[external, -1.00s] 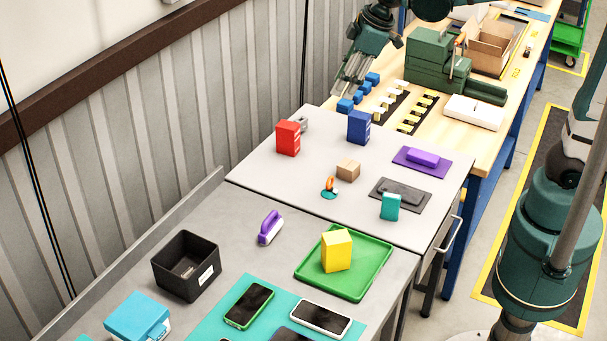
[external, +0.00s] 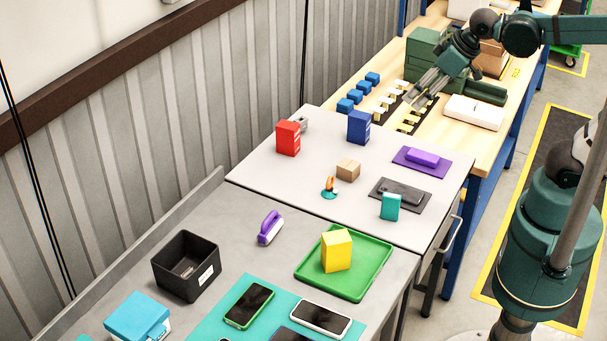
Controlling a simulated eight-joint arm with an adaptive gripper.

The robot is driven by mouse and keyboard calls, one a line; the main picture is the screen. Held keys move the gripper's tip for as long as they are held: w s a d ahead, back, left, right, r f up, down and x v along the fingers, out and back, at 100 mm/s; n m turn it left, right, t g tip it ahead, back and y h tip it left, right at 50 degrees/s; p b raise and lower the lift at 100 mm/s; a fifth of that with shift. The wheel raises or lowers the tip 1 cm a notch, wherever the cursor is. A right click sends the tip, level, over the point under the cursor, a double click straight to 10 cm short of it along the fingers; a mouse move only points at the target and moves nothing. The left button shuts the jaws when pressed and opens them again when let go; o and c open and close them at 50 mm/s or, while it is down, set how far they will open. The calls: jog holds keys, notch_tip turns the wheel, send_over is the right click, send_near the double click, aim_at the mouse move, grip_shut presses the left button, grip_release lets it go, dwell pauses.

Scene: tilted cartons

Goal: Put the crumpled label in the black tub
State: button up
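The black tub (external: 187,276) stands upright on the grey table at the lower left, with a white sticker on its front side. Something small and greyish lies on its floor, too small to identify. I cannot pick out the crumpled label for certain. A small grey lump (external: 301,124) sits behind the red carton, partly hidden, and I cannot tell what it is. My gripper (external: 418,101) points down and left above the wooden bench at the back, far from the tub. Its fingers are too small and blurred to show whether they are open, and I see nothing clearly held.
A red carton (external: 288,138), a blue carton (external: 358,128), a brown box (external: 348,170) and a teal box (external: 390,206) stand on the light table. A yellow box (external: 337,251) stands on a green tray (external: 310,284). Phones lie right of the tub, near a blue container (external: 137,317).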

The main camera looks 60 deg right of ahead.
jog(key=s+d+f+m, duration=0.1)
jog(key=s+d+f, duration=0.2)
jog(key=s+f, duration=0.1)
jog(key=shift+s+m+t, duration=0.4)
jog(key=shift+s, duration=0.45)
